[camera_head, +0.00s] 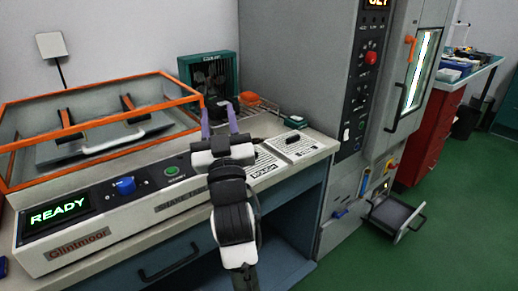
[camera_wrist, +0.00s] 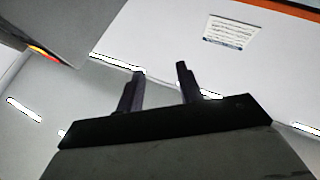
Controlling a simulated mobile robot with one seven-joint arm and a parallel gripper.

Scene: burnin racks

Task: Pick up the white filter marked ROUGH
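A white slatted filter (camera_head: 266,168) lies flat on the bench top, just right of my wrist. Its front label appears to read ROUGH, and my arm hides part of its left side. A second white slatted panel (camera_head: 300,146) lies to its right, with a dark knob or object on it; its label is too small to read. My gripper (camera_head: 217,108) is raised above the bench, left of and beyond the filter, pointing away from it. Its two fingers are apart with nothing between them, as the wrist view (camera_wrist: 160,72) also shows. The filter cannot be made out in the wrist view.
An orange-framed machine (camera_head: 100,122) with a READY display (camera_head: 57,212) stands left. A tall grey cabinet (camera_head: 300,60) rises at right, with an open tray (camera_head: 393,214) low down.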

